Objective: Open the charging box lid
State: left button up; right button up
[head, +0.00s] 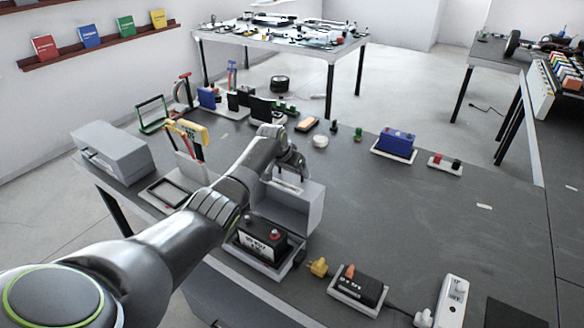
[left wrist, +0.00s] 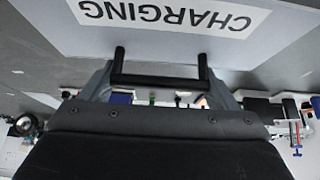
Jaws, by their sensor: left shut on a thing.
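The charging box sits at the front middle of the dark table in the head view. Its grey lid (head: 298,208) stands raised, and its base tray (head: 290,268) lies below with a black battery (head: 258,246) with a red terminal inside. My left gripper (head: 290,172) is at the lid's upper edge, partly hidden by its own wrist. In the left wrist view a white label reading CHARGING (left wrist: 175,14) shows upside down on the lid, and my left gripper (left wrist: 160,75) is shut on the black bar handle (left wrist: 160,81). My right gripper is out of view.
A grey closed box (head: 115,150) stands at the left table edge. A blue box (head: 395,142) is farther back. The table's middle right is clear.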

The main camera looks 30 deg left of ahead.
pick_arm(q)
jog(key=shift+w, duration=0.1)
jog(key=o, duration=1.3)
jog(key=shift+f, duration=0.1)
jog(key=shift+v, duration=1.1)
jog(key=b+v, duration=0.2)
jog(key=v, duration=1.3)
